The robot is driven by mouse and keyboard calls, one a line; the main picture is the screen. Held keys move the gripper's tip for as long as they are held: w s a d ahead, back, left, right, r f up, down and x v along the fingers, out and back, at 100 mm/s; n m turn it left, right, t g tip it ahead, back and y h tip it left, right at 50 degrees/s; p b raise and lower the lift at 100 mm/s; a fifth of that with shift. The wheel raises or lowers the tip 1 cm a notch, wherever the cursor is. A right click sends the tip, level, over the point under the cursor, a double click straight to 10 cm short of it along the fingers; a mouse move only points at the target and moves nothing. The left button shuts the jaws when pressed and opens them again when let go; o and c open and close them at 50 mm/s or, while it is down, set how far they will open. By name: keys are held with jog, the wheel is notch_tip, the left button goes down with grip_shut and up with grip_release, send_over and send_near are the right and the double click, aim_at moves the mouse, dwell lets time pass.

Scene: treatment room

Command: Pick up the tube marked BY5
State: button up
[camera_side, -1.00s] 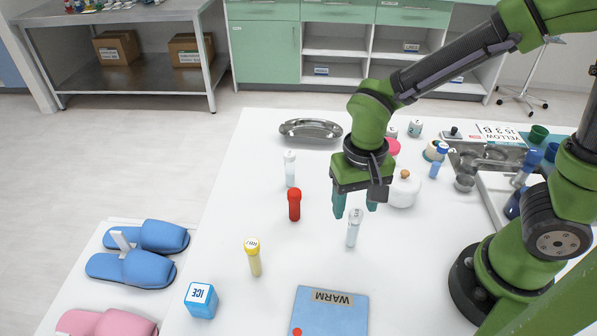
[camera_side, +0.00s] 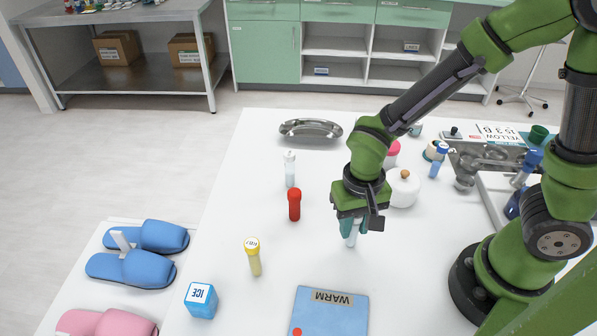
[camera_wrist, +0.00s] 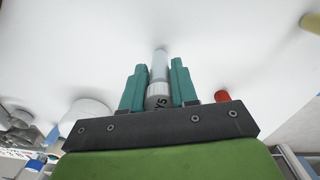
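A clear tube with a white cap (camera_side: 351,240) stands upright on the white table, mostly covered by my gripper in the side view. In the wrist view the tube (camera_wrist: 159,66) lies between the two teal fingers. Its cap end shows dark marking that looks like "Y5", partly hidden by the gripper body. My gripper (camera_side: 353,226) is lowered over the tube's upper part, and it also shows in the wrist view (camera_wrist: 159,80). The fingers are close on both sides of the cap; whether they touch it I cannot tell.
A red tube (camera_side: 294,204), a white-capped tube (camera_side: 290,169) and a yellow tube (camera_side: 254,257) stand to the left. A blue WARM pad (camera_side: 330,315) and an ICE block (camera_side: 201,300) lie in front. A white pot (camera_side: 404,190) stands close behind on the right.

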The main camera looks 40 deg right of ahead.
grip_shut()
